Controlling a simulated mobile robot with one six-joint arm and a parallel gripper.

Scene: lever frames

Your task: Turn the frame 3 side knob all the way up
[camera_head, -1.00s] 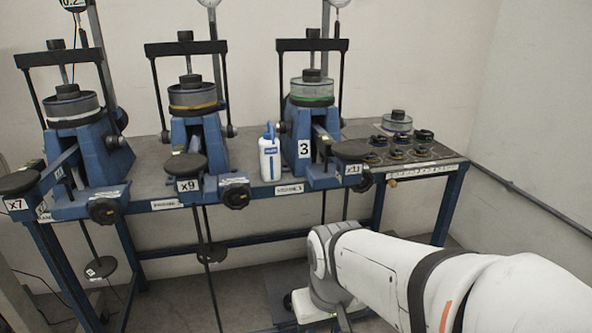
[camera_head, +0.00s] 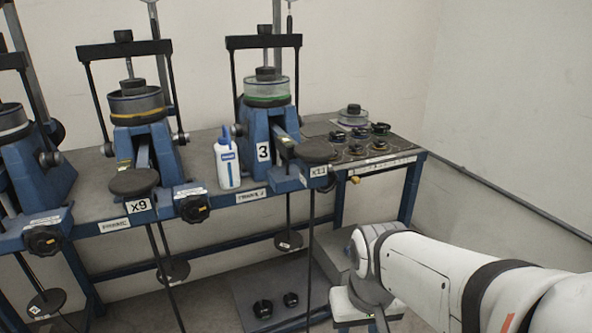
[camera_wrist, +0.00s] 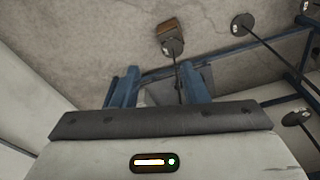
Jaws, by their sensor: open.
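Frame 3 (camera_head: 269,120) is the blue lever frame with the "3" plate, at the right of the bench in the head view. A dark rounded knob (camera_head: 325,185) shows partly at its front right, below the x11 tag. Smaller dark knobs (camera_head: 237,130) sit on its sides; I cannot tell any knob's setting. My gripper (camera_wrist: 159,68) is open, with two blue fingers apart in the wrist view and nothing clearly between them. In the head view its fingertips are not clear; my wrist is low, to the right of and below frame 3.
The bench (camera_head: 200,160) carries other lever frames to the left, a white and blue bottle (camera_head: 228,162) beside frame 3, and dark knob-like pieces (camera_head: 355,148) at right. Weight discs hang on rods (camera_head: 288,240) below. Round pieces lie on a dark floor plate (camera_head: 245,290).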

